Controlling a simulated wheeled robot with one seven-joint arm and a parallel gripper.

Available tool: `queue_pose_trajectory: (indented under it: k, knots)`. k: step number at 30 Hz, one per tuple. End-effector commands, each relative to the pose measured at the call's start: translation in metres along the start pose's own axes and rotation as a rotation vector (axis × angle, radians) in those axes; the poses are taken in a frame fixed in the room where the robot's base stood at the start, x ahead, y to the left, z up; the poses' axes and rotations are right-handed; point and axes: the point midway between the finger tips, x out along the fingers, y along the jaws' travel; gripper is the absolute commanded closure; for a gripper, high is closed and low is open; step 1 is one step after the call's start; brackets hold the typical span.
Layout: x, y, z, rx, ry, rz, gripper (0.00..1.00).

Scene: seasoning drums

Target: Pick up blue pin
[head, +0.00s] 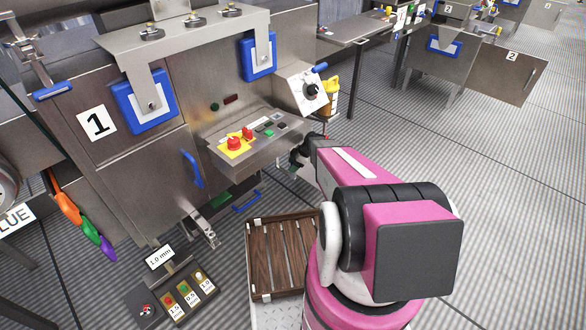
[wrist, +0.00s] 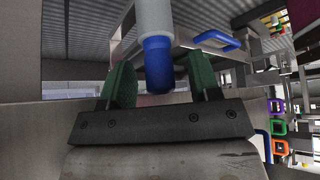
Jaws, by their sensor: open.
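In the wrist view a blue pin (wrist: 158,66), a short blue cylinder on the end of a grey-white cylinder, shows between the green fingers of my gripper (wrist: 160,75). The fingers are apart, one on each side of the pin, with a visible gap on the left; contact on the right is hard to tell. In the head view my gripper (head: 298,157) is small and dark, just beyond the right end of the control panel, partly hidden by my pink arm. I cannot make out the pin there.
The steel machine marked 1 carries a control panel (head: 255,135) with red buttons, close to my gripper. A white box with a black knob (head: 311,89) and a yellow bottle (head: 329,96) are above it. A slatted wooden pallet (head: 275,258) lies below. Open floor is at right.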

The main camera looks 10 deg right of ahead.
Motion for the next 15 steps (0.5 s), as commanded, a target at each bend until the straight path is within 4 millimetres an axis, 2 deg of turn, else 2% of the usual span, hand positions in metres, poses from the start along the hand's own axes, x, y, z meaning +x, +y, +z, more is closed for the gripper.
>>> queue_pose_trajectory:
  k: [5,10,15]
  knots:
    - [0.0000,-0.0003,0.0000,0.000,0.000,0.000,0.43]
    - [-0.0001,-0.0003,0.0001,0.000,0.000,0.000,0.99]
    - [-0.0002,-0.0003,0.0000,0.000,0.000,0.000,1.00]
